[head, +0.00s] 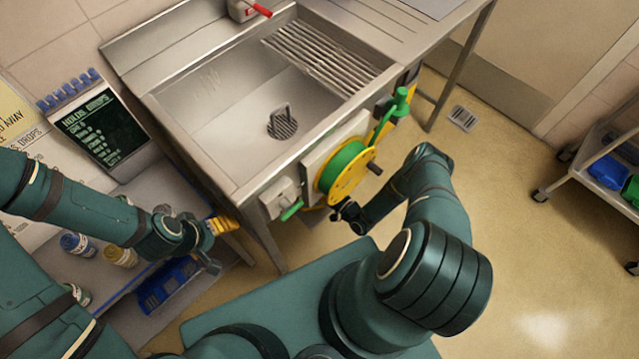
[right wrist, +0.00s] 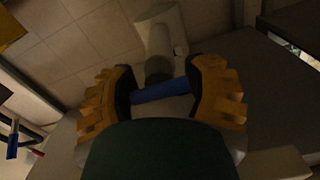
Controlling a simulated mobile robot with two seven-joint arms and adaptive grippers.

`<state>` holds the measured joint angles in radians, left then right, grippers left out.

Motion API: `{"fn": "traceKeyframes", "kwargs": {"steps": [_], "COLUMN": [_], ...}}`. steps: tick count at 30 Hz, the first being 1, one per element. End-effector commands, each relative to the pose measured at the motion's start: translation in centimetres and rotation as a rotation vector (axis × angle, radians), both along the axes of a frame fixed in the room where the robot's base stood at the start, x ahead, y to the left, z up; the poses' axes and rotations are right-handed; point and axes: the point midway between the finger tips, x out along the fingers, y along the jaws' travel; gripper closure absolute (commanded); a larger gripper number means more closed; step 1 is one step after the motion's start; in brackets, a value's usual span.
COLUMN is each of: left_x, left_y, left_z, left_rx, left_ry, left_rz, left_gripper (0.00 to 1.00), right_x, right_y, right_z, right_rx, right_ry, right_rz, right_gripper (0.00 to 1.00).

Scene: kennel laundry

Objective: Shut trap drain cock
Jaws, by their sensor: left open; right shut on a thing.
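In the right wrist view a blue lever (right wrist: 162,92) lies between the two orange-padded fingers of my right gripper (right wrist: 160,94), which is shut on it. The lever sits crosswise at the end of a grey stub (right wrist: 158,70) on a pale fitting (right wrist: 159,30); it looks like the drain cock. In the head view my right gripper (head: 348,216) is low at the sink's front, below the yellow wheel. The lever is hidden there. My left gripper (head: 218,232), with yellow fingers, is open and empty, left of the sink's front leg.
The steel sink (head: 230,110) has a green-and-yellow reel (head: 345,172), a green lever (head: 292,209) and a green handle (head: 398,103) on its front. A red-handled valve (head: 248,9) is at the back. A trolley (head: 600,165) stands right.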

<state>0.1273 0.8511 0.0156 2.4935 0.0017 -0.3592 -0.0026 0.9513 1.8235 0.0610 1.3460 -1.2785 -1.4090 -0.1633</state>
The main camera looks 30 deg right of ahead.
Motion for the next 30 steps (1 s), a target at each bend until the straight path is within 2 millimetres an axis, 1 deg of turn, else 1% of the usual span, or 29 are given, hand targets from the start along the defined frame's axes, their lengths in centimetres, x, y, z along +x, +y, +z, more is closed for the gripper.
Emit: {"fn": "traceKeyframes", "kwargs": {"steps": [1,2,3,13,17,20,27,30], "left_x": [0.0,0.0,0.0,0.0,0.0,0.0,0.0,0.0], "left_y": [0.0,0.0,0.0,0.0,0.0,0.0,0.0,0.0], "left_z": [0.0,0.0,0.0,0.0,0.0,0.0,0.0,0.0], "left_rx": [0.000,0.000,0.000,0.000,0.000,0.000,0.000,0.000], "left_ry": [0.000,0.000,0.000,0.000,0.000,0.000,0.000,0.000], "left_rz": [0.000,0.000,0.000,0.000,0.000,0.000,0.000,0.000], "left_gripper": [0.09,0.09,0.09,0.09,0.09,0.09,0.09,0.09], "right_x": [0.0,0.0,0.0,-0.1,-0.9,-2.4,-7.1,-8.7], "right_y": [-0.5,-0.5,-0.5,-0.3,-0.6,-1.1,-2.8,-3.4], "right_z": [0.0,0.0,0.0,0.0,0.0,0.0,0.0,0.0], "right_rx": [-0.004,-0.004,-0.004,-0.002,-0.002,-0.002,-0.002,-0.003], "right_ry": [0.000,0.000,0.000,0.000,0.001,0.003,0.003,0.002], "right_rz": [-0.009,-0.009,-0.008,-0.004,-0.004,-0.005,-0.007,-0.007], "right_gripper": [0.35,0.25,0.11,0.11,0.11,0.11,0.11,0.11]}}
